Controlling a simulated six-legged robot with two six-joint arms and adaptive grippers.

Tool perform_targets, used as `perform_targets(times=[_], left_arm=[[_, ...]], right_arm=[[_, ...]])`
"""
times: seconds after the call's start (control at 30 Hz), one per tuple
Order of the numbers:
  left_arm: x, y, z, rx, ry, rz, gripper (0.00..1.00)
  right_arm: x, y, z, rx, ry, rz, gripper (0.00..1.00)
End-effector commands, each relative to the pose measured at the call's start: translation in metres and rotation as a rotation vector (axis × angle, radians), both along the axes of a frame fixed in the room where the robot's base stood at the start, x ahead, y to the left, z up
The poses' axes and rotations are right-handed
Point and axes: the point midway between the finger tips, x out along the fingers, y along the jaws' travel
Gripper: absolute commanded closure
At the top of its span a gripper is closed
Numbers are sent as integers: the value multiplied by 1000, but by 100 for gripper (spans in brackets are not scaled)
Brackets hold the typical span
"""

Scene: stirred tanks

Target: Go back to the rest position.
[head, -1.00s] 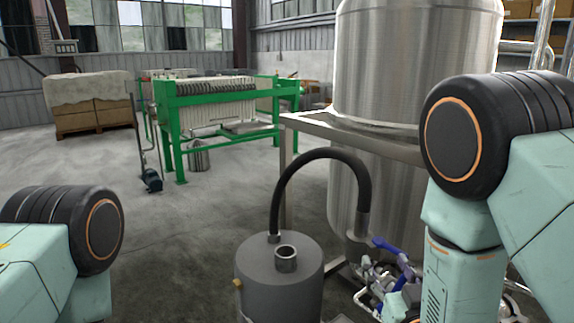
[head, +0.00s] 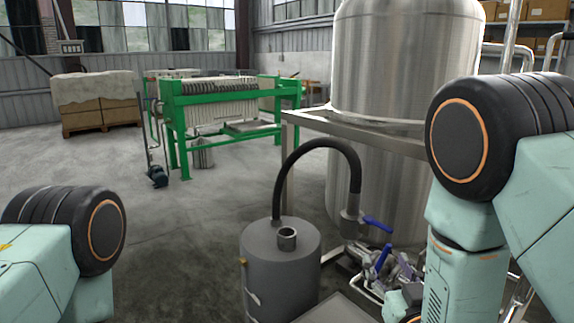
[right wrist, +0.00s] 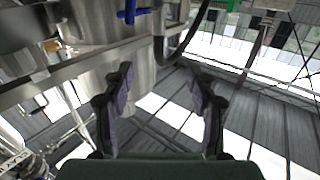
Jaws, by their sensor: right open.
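My right gripper shows in the right wrist view (right wrist: 162,82), with two dark fingers spread apart and nothing between them. In the head view my right arm comes down at the right, and its wrist end (head: 405,300) is low beside the valve piping (head: 400,268); the fingers cannot be made out there. A blue valve handle (head: 378,224) sits above another blue handle (head: 382,257) under the steel tank (head: 400,60). A blue handle (right wrist: 130,15) also shows beyond the fingers in the right wrist view, apart from them. My left arm shows at the lower left, but its gripper is out of view.
A grey drum (head: 280,262) with a black hose (head: 290,165) stands in front of the tank frame (head: 375,137). A green filter press (head: 222,97) and stacked boxes (head: 98,115) stand farther back. The floor (head: 170,240) between is clear.

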Motion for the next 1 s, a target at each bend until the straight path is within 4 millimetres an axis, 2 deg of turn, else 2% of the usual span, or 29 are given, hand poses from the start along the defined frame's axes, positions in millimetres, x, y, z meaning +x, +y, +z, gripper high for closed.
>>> perform_targets(times=[0.27,0.37,0.47,0.57,0.67,0.7,0.8,0.9,1.0], left_arm=[[0,0,0,0,0,0,60],[0,0,0,0,0,0,60],[0,0,0,0,0,0,60],[0,0,0,0,0,0,60],[0,0,0,0,0,0,60],[0,0,0,0,0,0,60],[0,0,0,0,0,0,60],[0,0,0,0,0,0,60],[0,0,0,0,0,0,60]], right_arm=[[-12,-4,-56,-38,256,-8,43],[-28,-8,-84,-49,383,-14,43],[-55,-14,-122,-57,548,-21,43],[-96,-21,-163,-62,742,-28,43],[-149,-26,-202,-62,953,-32,43],[-173,-28,-216,-60,1036,-32,43],[-232,-32,-242,-49,1235,-34,43],[-288,-34,-259,-31,1400,-36,43],[-330,-35,-268,-9,1509,-44,43]])
